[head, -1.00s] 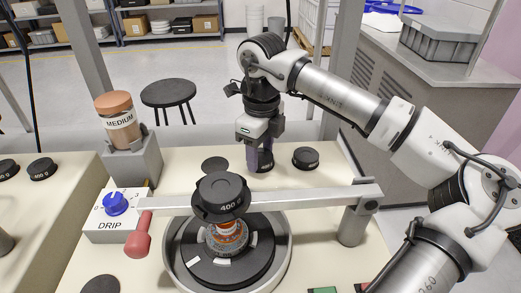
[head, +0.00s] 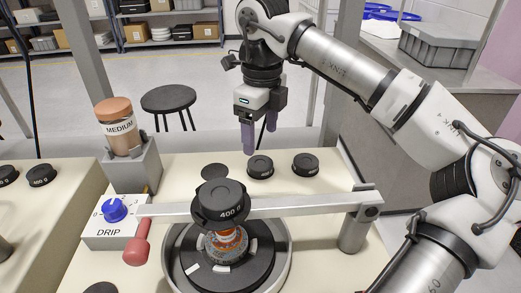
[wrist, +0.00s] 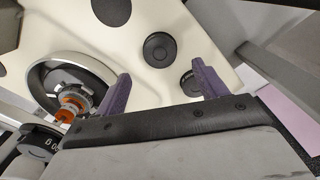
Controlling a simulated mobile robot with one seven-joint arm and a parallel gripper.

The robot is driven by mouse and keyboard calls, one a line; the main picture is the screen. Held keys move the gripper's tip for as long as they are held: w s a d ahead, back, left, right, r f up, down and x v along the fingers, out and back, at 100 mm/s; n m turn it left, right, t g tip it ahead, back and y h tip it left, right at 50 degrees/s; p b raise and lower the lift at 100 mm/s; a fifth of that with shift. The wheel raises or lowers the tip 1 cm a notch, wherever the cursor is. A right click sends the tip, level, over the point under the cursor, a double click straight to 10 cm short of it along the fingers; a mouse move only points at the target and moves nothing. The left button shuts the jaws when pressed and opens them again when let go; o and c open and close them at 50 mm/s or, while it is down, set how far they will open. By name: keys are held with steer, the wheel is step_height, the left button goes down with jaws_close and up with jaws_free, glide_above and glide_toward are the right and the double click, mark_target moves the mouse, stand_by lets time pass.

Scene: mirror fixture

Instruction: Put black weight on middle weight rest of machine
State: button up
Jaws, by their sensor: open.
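A black weight (head: 260,167) sits upright on the cream machine top (head: 170,180), in the middle of a back row of three spots. It also shows in the wrist view (wrist: 160,48). To its right sits a second black weight (head: 305,164), partly behind a finger in the wrist view (wrist: 188,84). A flat, bare dark disc (head: 214,171) is on the left. Whether a rest lies under the middle weight is hidden. My gripper (head: 260,140) is open and empty above the middle weight, its purple fingers apart and clear of it.
A 400 g weight (head: 222,203) sits on the metal lever (head: 300,203), above the round polishing plate (head: 190,267). A MEDIUM bottle (head: 119,127) and a DRIP box (head: 105,235) with a blue knob stand left.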

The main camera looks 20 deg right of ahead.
step_height(320, 180, up, 5)
